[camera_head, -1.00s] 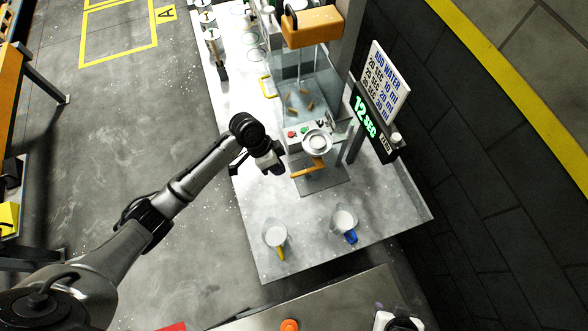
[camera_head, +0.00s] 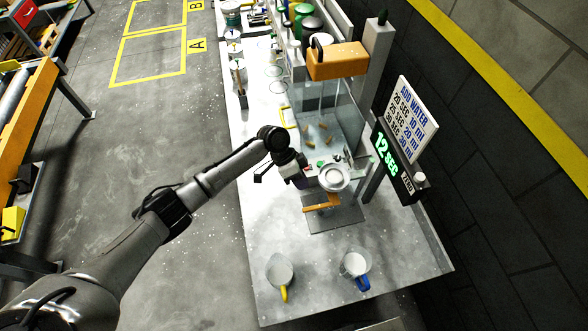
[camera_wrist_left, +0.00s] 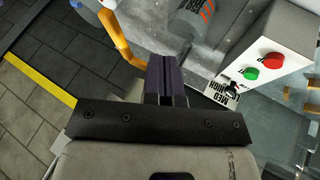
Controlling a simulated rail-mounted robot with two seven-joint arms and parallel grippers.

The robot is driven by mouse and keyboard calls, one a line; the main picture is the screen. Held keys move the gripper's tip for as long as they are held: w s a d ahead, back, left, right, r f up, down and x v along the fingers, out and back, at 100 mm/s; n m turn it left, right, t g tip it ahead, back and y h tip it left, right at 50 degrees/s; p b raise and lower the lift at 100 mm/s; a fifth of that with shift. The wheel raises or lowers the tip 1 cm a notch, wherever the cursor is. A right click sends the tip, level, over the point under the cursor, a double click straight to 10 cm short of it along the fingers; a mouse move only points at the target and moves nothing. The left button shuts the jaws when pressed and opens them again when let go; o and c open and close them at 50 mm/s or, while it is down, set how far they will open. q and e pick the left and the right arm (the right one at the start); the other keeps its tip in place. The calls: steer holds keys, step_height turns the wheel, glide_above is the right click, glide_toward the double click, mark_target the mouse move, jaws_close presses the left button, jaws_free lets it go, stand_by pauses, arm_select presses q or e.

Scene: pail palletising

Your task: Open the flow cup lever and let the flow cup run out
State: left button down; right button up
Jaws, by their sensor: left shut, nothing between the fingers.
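The flow cup (camera_head: 333,178), a round pale metal cup, stands above a base plate. An orange lever (camera_head: 320,204) sits just below it on the left; an orange bar that looks like it shows in the left wrist view (camera_wrist_left: 122,40). My left gripper (camera_head: 302,180) is shut and empty, close to the left of the cup and above the lever in the head view. Its dark fingers (camera_wrist_left: 167,82) point near the orange bar's lower end; I cannot tell whether they touch. A grey cylinder with red marks (camera_wrist_left: 192,28) lies beyond them. My right gripper is not in view.
A control box (camera_wrist_left: 272,62) with green and red buttons stands right of the fingers. A sign (camera_head: 412,118) and a display (camera_head: 391,160) reading 12 SEC are behind. Yellow-handled (camera_head: 281,270) and blue-handled (camera_head: 355,265) jugs stand in front. The bench (camera_head: 318,300) is clear near its front edge.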

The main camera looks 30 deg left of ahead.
arm_select(q)
steer(key=s+d, duration=0.1)
steer(key=s+d+f+p, duration=0.1)
steer(key=s+d, duration=0.1)
steer(key=shift+s+d+f+p, duration=0.1)
steer(key=shift+d+f+p, duration=0.15)
steer(key=shift+d+p, duration=0.15)
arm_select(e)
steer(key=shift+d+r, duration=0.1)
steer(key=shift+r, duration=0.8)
